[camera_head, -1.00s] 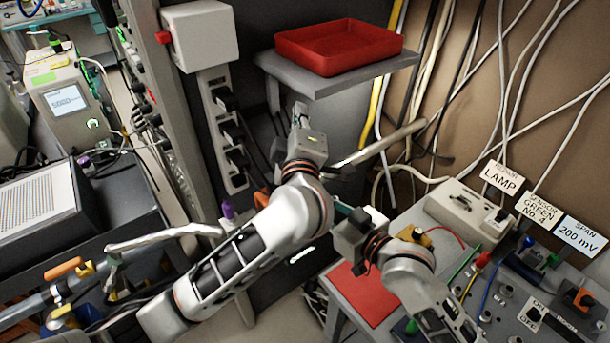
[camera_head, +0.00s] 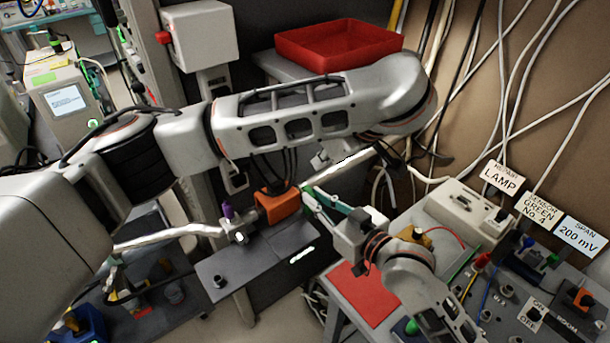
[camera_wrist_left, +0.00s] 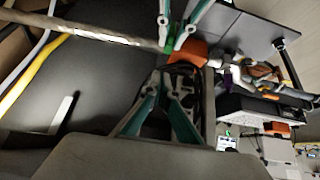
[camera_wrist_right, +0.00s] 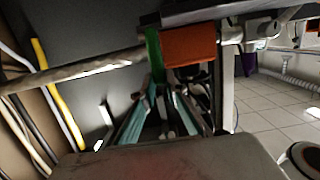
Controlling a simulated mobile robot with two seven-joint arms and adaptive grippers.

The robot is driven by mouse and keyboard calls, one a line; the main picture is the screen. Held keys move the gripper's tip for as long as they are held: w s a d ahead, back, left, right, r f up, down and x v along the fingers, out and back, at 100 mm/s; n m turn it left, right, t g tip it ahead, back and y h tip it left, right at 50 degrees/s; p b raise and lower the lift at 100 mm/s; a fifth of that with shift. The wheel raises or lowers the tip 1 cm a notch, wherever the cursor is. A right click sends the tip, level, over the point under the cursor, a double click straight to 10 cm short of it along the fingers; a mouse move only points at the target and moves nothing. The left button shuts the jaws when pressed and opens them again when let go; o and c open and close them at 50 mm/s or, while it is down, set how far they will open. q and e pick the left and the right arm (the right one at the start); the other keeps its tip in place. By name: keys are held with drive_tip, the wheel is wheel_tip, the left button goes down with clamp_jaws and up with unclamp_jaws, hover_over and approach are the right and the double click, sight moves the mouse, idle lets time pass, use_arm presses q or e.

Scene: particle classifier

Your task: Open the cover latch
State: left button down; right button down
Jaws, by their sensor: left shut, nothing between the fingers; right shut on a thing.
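An orange block (camera_head: 278,203) sits at the end of a pale, ragged pipe above a dark grey plate. It also shows in the right wrist view (camera_wrist_right: 188,47) and the left wrist view (camera_wrist_left: 187,52). A green strip (camera_wrist_right: 153,52) stands beside it. I cannot tell which part is the cover latch. My right gripper (camera_head: 312,196) points left at the block, its fingers shut on the green strip. My left gripper (camera_wrist_left: 172,72) is shut and empty, close to the orange block. In the head view its own arm hides most of it.
A red tray (camera_head: 335,45) on a grey shelf stands behind my left arm. Loose cables hang along the brown wall at the right. A bench with a red mat (camera_head: 360,292) and a control panel (camera_head: 535,300) lies at the lower right.

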sight(309, 189)
use_arm(q)
drive_tip(key=x, duration=0.9)
drive_tip(key=shift+s+a+f, duration=0.2)
drive_tip(key=shift+a+f, duration=0.05)
drive_tip(key=shift+a, duration=0.15)
drive_tip(key=shift+s+d+f+y, duration=0.15)
drive_tip(key=shift+s+d+y, duration=0.15)
drive_tip(key=shift+s+d, duration=0.35)
use_arm(e)
drive_tip(key=shift+w, duration=0.1)
use_arm(q)
drive_tip(key=shift+s, duration=0.2)
use_arm(e)
drive_tip(key=c, duration=2)
unclamp_jaws()
drive_tip(key=shift+c, duration=0.2)
use_arm(q)
drive_tip(key=shift+w+a, duration=0.1)
drive_tip(key=shift+w, duration=0.05)
